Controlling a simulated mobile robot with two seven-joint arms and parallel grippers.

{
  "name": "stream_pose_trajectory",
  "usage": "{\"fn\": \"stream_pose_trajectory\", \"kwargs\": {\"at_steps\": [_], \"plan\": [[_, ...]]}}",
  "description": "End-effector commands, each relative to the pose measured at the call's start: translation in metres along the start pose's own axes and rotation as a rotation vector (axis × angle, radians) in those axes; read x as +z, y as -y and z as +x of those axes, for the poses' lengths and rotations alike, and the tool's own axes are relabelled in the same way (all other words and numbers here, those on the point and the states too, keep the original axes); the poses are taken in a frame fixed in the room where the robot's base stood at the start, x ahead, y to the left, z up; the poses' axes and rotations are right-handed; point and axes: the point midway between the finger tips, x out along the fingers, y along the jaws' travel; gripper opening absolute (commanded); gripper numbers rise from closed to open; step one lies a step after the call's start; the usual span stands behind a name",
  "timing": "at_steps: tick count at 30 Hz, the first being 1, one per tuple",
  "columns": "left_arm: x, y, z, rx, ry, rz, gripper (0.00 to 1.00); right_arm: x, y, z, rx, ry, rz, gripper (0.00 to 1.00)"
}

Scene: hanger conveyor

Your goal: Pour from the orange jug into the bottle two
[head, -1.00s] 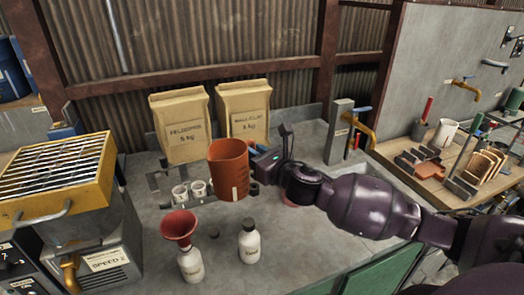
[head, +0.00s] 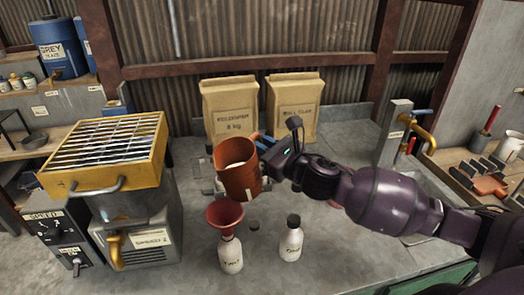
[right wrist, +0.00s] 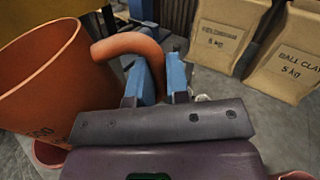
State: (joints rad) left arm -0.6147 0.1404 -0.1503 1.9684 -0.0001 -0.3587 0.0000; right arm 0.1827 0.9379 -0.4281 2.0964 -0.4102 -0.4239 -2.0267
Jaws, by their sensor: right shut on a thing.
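The orange jug (head: 238,178) hangs in the air, tilted a little to the left, above and slightly right of the red funnel (head: 224,216). My right gripper (head: 264,146) is shut on its handle; the right wrist view shows the blue fingers around the orange handle (right wrist: 130,43) and the jug's open top (right wrist: 45,60). The funnel sits in the neck of a white bottle (head: 230,256). A second white bottle (head: 291,243) with a dark cap stands to its right. The bottle labels are too small to read surely. My left gripper is out of view.
Two paper sacks, feldspar (head: 231,108) and ball clay (head: 292,105), stand behind the jug. A yellow sieve machine (head: 103,155) is at left. A post with a yellow tap (head: 420,130) is at right. The worktop right of the capped bottle is clear.

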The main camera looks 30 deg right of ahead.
Motion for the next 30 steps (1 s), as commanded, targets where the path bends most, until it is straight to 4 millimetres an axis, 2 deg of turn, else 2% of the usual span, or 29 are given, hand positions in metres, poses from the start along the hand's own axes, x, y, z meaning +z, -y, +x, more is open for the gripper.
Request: {"fn": "stream_pose_trajectory", "kwargs": {"at_steps": [3, 8, 30], "plan": [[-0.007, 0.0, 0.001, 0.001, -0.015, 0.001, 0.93, 0.01, 0.004, 0.001, -0.001, 0.017, -0.058, 0.0], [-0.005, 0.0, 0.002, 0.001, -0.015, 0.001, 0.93, 0.018, 0.007, 0.002, -0.001, 0.032, -0.135, 0.0], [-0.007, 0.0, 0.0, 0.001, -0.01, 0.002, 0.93, 0.023, 0.007, 0.001, -0.001, 0.04, -0.182, 0.0]]}}
